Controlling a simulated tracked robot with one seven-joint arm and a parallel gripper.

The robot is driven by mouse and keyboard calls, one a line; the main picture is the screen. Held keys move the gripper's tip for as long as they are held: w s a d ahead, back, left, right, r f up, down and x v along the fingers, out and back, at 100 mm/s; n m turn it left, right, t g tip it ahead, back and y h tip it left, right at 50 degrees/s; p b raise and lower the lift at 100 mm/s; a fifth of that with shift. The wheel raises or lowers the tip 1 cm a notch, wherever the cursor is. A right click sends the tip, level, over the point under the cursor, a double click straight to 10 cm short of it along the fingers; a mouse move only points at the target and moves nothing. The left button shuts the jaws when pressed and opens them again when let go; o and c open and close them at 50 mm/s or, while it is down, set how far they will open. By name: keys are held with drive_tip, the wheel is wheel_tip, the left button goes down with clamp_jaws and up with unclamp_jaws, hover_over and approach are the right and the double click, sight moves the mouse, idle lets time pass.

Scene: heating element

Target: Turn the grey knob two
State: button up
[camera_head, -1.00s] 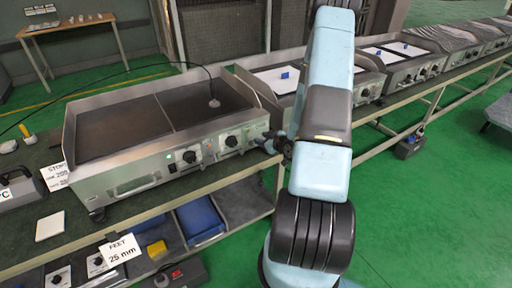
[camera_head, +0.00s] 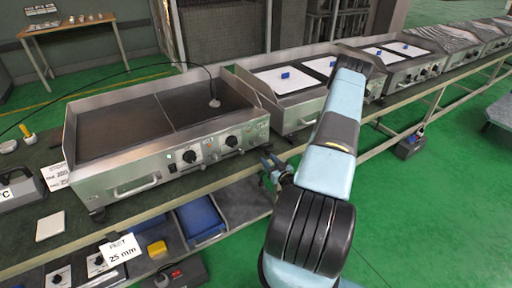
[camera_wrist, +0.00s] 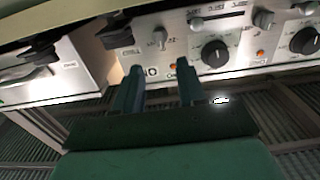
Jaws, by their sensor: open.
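The griddle (camera_head: 150,140) has a steel front panel with two dark round knobs, the left one (camera_head: 189,156) and the right one (camera_head: 231,140). In the wrist view a panel close ahead carries a dark knob (camera_wrist: 215,53), another dark knob (camera_wrist: 303,40) at the right edge, and small grey knobs, one (camera_wrist: 160,38) straight ahead and another (camera_wrist: 263,18) at upper right. Which is grey knob two, I cannot tell. My gripper (camera_wrist: 160,68) is open and empty, its fingers pointing at the panel. In the head view my gripper (camera_head: 270,163) is below the griddle's right front corner.
More griddles (camera_head: 300,85) stand in a row to the right. A shelf under the bench holds blue bins (camera_head: 201,220) and a yellow block (camera_head: 157,247). A cable with a probe (camera_head: 214,102) rests on the griddle plate.

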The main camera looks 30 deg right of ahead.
sight(254, 145)
drive_tip(key=w, duration=1.1)
drive_tip(key=shift+w+a, duration=0.2)
drive_tip(key=shift+w, duration=0.15)
drive_tip(key=shift+c, duration=0.3)
drive_tip(key=c, duration=0.6)
drive_tip(key=shift+d, duration=0.15)
drive_tip(key=shift+c, duration=0.4)
